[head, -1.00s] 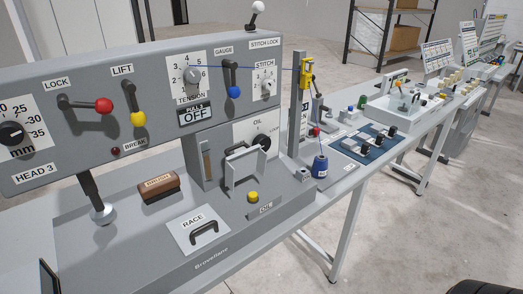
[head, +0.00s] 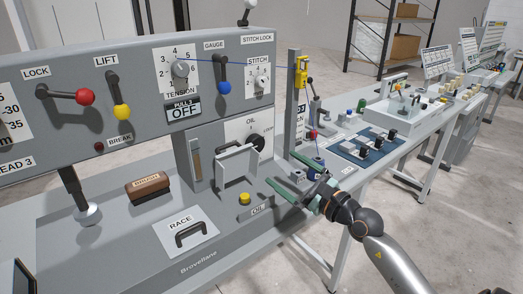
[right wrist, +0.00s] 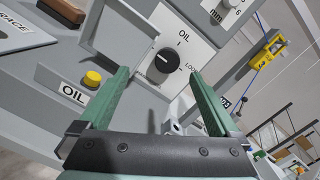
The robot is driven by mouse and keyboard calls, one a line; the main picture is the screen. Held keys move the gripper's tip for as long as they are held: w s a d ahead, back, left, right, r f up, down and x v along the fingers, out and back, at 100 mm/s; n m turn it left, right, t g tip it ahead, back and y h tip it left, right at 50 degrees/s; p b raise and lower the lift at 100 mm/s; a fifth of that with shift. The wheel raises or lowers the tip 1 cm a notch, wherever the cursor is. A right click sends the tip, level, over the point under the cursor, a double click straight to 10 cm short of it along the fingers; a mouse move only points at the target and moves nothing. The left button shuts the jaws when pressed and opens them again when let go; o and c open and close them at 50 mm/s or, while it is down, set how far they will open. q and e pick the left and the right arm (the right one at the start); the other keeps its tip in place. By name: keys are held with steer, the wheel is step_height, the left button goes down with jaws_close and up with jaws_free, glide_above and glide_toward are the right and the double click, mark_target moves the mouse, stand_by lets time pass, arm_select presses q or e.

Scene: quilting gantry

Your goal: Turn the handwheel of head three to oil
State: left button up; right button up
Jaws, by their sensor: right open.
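The handwheel of head three shows as a black round knob (head: 258,143) on a white plate marked OIL at its top, below the stitch dial. In the right wrist view the knob (right wrist: 167,60) has a small pale mark on its face; I cannot tell surely which label it points to. A label starting "LOC" is at its right. My right gripper (head: 284,170) is open and empty, in front of and below the plate. In the right wrist view its green fingers (right wrist: 160,76) stand apart, with the knob seen beyond and between them. My left gripper is not in view.
A grey angled bracket (head: 236,164) stands just left of the knob, also large in the wrist view (right wrist: 118,32). A yellow button (head: 244,198) with an OIL label is below. A yellow-topped post (head: 300,72) stands at right. A brush (head: 148,187) lies on the left bed.

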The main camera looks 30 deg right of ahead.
mark_target(258, 146)
steer(key=shift+w+d+f+n+g+h, duration=0.1)
steer(key=shift+w+d+n+g+h, duration=0.05)
steer(key=shift+d+n, duration=0.35)
steer(key=shift+w+d+n+g+h, duration=0.1)
steer(key=shift+d+n+g+h, duration=0.05)
steer(key=shift+d+n, duration=0.35)
steer(key=shift+w+d, duration=0.15)
steer(key=shift+w, duration=0.05)
steer(key=w, duration=0.8)
steer(key=w+a+p, duration=0.1)
steer(key=w, duration=0.3)
steer(key=shift+c, duration=0.2)
steer(key=c, duration=1.3)
